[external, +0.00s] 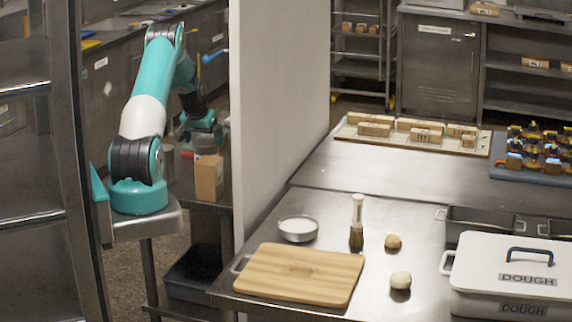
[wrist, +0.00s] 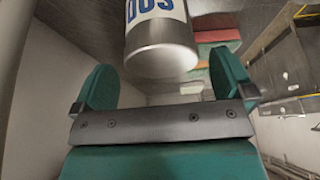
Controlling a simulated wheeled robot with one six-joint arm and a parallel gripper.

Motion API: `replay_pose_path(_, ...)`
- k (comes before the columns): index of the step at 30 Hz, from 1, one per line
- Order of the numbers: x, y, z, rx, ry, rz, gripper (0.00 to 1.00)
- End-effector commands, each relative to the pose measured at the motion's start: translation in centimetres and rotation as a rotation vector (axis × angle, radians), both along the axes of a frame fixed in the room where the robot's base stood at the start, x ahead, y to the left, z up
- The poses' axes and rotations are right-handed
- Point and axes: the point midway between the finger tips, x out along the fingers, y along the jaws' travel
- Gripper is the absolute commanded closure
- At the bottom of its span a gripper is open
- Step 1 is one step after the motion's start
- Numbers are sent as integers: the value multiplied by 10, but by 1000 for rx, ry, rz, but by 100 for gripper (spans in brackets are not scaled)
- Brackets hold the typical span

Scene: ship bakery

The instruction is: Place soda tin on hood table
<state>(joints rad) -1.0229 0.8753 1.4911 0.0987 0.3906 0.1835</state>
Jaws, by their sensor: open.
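The soda tin (wrist: 162,45) is a white cylinder with a metal rim and blue letters reading "DOS". In the wrist view it stands out at the top centre, in the gap between the two teal fingers of my gripper (wrist: 167,80). The fingers are apart, with visible room on both sides of the tin; I cannot tell how deep it sits between them. In the external view my gripper (external: 205,124) is low behind the white wall's left side, over a metal table (external: 215,200). The tin is not clearly visible there. I cannot tell which surface is the hood table.
A white wall (external: 280,100) stands right of my arm.

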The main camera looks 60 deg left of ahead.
Motion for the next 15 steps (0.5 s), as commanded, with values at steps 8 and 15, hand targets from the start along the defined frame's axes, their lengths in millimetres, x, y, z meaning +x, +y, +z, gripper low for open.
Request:
replay_pose_path(8, -15, -15, 50, 2, -2, 0, 0)
replay_pose_path(15, -20, -20, 66, 0, 0, 0, 0)
